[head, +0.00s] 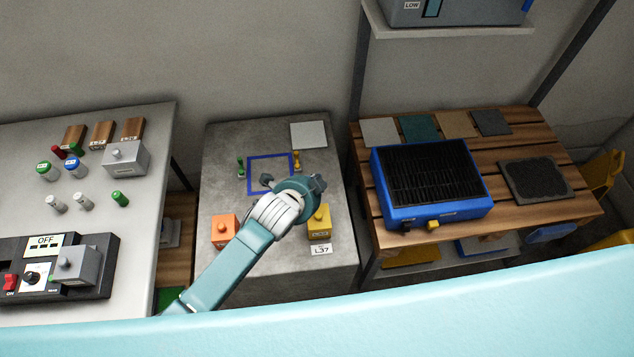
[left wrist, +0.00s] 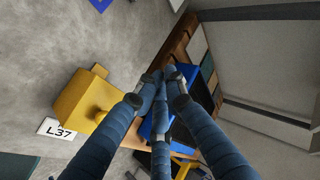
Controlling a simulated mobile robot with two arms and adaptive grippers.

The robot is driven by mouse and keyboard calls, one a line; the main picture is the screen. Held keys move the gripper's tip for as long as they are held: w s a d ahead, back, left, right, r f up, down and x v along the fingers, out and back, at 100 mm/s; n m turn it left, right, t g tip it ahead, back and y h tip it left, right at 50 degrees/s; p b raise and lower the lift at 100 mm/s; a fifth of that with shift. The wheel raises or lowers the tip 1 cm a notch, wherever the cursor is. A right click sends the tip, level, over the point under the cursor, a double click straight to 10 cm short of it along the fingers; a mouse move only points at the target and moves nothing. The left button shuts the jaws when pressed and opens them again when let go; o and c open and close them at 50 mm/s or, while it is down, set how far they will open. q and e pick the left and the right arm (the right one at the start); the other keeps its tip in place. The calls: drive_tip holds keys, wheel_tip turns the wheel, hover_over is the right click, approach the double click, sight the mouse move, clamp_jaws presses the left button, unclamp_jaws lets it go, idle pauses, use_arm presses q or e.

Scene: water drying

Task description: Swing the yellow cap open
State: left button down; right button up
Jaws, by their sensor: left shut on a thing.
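A yellow block with a rounded knob (head: 318,222) stands on the grey table behind the L37 label; it also shows at the left of the left wrist view (left wrist: 83,102). I cannot tell whether it is the yellow cap. A small yellow piece (head: 296,160) stands at the right edge of the blue square outline. My left gripper (left wrist: 163,82) is beside the yellow block and apart from it in the left wrist view. Its fingers come together on something small that they hide. My right gripper is not in view.
An orange block (head: 224,230) stands left of my arm. A blue box with a black ribbed top (head: 432,222) sits on the wooden table at the right. The white table at the left holds several bottles and a switch panel (head: 40,285).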

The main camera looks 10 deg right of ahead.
use_arm(q)
drive_tip(key=shift+w+g+p, duration=0.55)
drive_tip(key=shift+w+g, duration=0.15)
drive_tip(key=shift+w, duration=0.2)
idle(0.8)
